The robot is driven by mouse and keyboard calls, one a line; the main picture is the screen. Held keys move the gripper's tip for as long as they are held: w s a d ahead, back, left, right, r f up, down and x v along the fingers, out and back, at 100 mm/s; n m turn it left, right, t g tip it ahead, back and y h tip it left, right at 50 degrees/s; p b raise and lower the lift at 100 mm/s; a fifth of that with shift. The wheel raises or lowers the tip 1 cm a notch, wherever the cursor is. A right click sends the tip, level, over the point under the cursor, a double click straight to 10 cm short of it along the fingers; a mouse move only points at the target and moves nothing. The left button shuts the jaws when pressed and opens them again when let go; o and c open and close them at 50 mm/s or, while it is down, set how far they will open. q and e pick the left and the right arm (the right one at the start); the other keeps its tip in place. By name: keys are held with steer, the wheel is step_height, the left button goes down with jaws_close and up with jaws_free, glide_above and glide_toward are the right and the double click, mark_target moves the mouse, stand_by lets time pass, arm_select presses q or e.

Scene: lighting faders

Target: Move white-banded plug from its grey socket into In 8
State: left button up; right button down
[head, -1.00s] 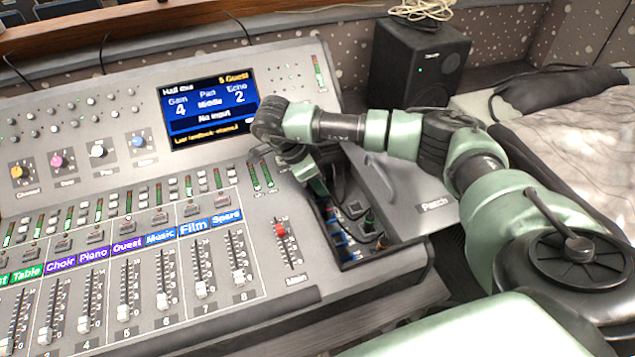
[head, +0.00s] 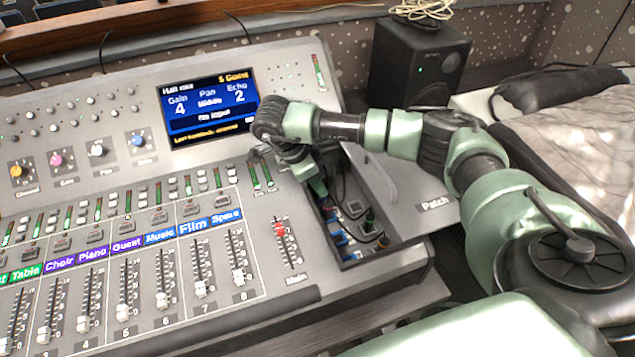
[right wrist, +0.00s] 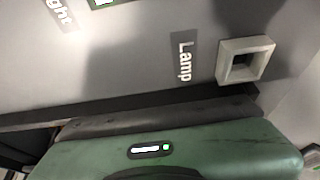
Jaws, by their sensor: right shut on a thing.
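My right gripper (head: 320,189) points down into the far left part of the open patch bay (head: 398,254). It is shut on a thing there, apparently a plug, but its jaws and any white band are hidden. The right wrist view shows the green gripper body along the bottom and no fingertips. An empty square grey socket (right wrist: 246,60) sits beside the label "Lamp" (right wrist: 184,61). In the head view, blue parts (head: 336,229) and dark plugs with cables (head: 354,207) are in the bay. I cannot read In 8. My left gripper is out of view.
The mixing console with its faders (head: 160,290) and screen (head: 208,104) lies left of the bay. The bay's lid (head: 400,190), marked "Patch", lies to the right under my forearm. A black speaker (head: 418,65) stands behind.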

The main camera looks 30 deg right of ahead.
steer(key=shift+s+f, duration=0.3)
steer(key=shift+f, duration=0.15)
stand_by(0.6)
steer(key=shift+f+b, duration=0.35)
steer(key=shift+b, duration=0.4)
stand_by(0.5)
steer(key=shift+w+d+r+p, duration=0.15)
steer(key=shift+r+p, duration=0.25)
steer(key=shift+r, duration=0.1)
steer(key=shift+w+d+r+p, duration=0.1)
steer(key=shift+r+p, duration=0.25)
steer(key=shift+r, duration=0.15)
stand_by(1.8)
steer(key=shift+a+r, duration=0.25)
steer(key=shift+r, duration=0.15)
stand_by(0.9)
steer(key=shift+f, duration=0.35)
stand_by(1.2)
